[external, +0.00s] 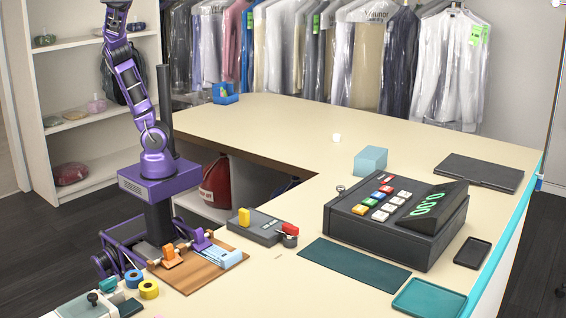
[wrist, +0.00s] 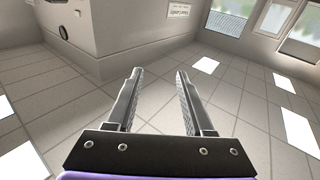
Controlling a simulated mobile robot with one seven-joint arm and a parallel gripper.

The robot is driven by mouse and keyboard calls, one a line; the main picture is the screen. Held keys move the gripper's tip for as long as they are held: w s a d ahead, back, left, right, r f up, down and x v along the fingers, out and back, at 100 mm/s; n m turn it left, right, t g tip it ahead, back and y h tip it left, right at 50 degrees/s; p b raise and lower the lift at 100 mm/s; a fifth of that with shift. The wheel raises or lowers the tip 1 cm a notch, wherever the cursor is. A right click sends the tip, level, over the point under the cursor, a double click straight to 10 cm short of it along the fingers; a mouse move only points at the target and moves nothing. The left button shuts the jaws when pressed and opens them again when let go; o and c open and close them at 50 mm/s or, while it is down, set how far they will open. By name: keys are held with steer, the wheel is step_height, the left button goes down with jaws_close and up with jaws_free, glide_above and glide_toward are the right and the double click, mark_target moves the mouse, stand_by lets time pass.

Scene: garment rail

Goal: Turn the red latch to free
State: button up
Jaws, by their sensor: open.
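The red latch (external: 290,229) is a small red piece at the right end of a low dark grey device (external: 262,228) on the counter. The latch's exact setting is too small to tell. My gripper (wrist: 158,72) is open and empty in the wrist view, its two fingers apart. It points at the tiled ceiling, far from the latch. In the external view my arm rises at the left and its end is cut off by the top edge.
A cash register (external: 395,220) stands right of the device, with a dark green mat (external: 352,265) in front. A wooden board (external: 203,266) with orange and purple clamps lies to the left. The back counter is mostly clear.

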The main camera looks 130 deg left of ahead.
steer(key=s+a+r+t+h+b, duration=0.1)
steer(key=a+r+t, duration=0.2)
steer(key=a+r, duration=0.45)
steer(key=s+a+r+t+h, duration=0.15)
steer(key=a+r, duration=0.25)
steer(key=r, duration=0.6)
steer(key=w+a+f+n+g+y, duration=0.1)
steer(key=w+a+f+n+y, duration=0.3)
steer(key=w+a+f, duration=0.6)
steer(key=w+a+f+n+g+y, duration=0.1)
steer(key=w+a+f+n, duration=0.55)
steer(key=w+a, duration=0.4)
steer(key=m+g+y+p, duration=0.3)
steer(key=g+p, duration=0.1)
steer(key=g, duration=0.6)
glide_above(289, 225)
steer(key=s+a, duration=0.2)
steer(key=s, duration=0.2)
step_height(289, 225, down, 34)
steer(key=f, duration=0.1)
steer(key=s+d+f+m+g+y+p, duration=0.1)
steer(key=s+f+g+y, duration=0.15)
steer(key=f, duration=0.25)
steer(key=s+d+f+g+y, duration=0.1)
steer(key=f+y, duration=0.2)
steer(key=f, duration=0.3)
steer(key=x, duration=1.7)
steer(key=shift+w+d, duration=0.1)
steer(key=shift+d, duration=0.25)
